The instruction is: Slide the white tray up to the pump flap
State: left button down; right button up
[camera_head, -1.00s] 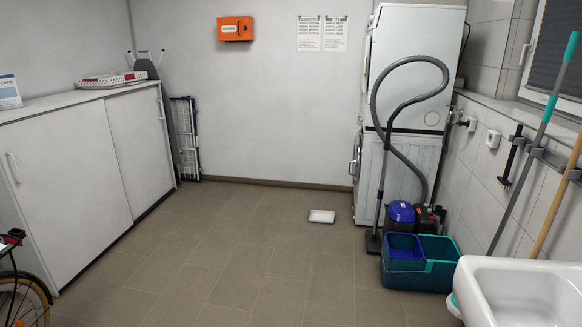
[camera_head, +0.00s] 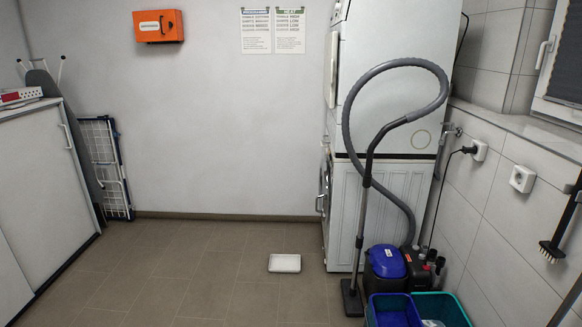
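The white tray (camera_head: 284,263) lies flat on the tiled floor, a short way left of the stacked machines. The stack has a white lower machine (camera_head: 345,215) and a white upper machine (camera_head: 385,90). The machines are seen from the side, and their fronts face left. I cannot make out the pump flap in this view. Neither of my grippers is in view.
A vacuum cleaner (camera_head: 385,262) with its hose and a floor nozzle (camera_head: 351,297) stands close to the lower machine. Blue (camera_head: 393,312) and green (camera_head: 440,308) buckets stand in front of it. A folded drying rack (camera_head: 106,168) leans at the left. The middle floor is clear.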

aim_at(278, 263)
jog(key=i+u, duration=0.15)
jog(key=i, duration=0.55)
jog(key=i+u, duration=0.2)
jog(key=i, duration=0.45)
jog(key=i+l+u, duration=0.15)
jog(key=i, duration=0.55)
